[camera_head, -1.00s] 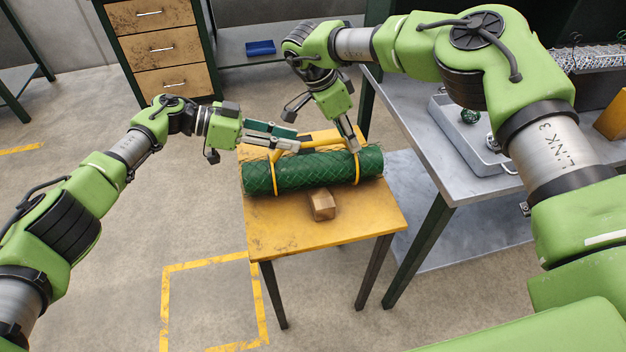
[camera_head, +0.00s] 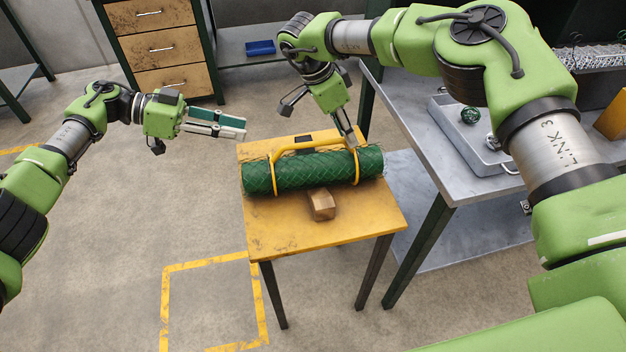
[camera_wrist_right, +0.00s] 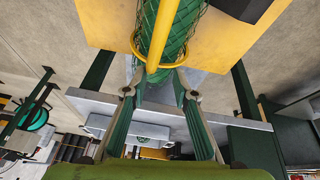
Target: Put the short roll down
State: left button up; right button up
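The short roll (camera_head: 315,171) is a green mesh roll with two yellow straps and a yellow carry handle (camera_head: 300,147). It lies on its side on the small yellow table (camera_head: 350,222). My left gripper (camera_head: 243,128) is empty, left of and above the roll, clear of the handle; its two fingers look parted. My right gripper (camera_head: 353,146) is at the right end of the handle. In the right wrist view its fingertips (camera_wrist_right: 158,92) are spread, with the yellow handle between them and a gap on each side. The roll (camera_wrist_right: 172,40) shows beyond them.
A wooden block (camera_head: 321,204) sits on the table against the roll's front side. A black patch (camera_head: 303,140) lies behind the handle. A grey workbench (camera_head: 415,130) with a tray (camera_head: 470,150) stands to the right.

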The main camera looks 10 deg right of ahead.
jog(key=v, duration=1)
jog(key=shift+r, duration=0.25)
jog(key=shift+a, duration=0.15)
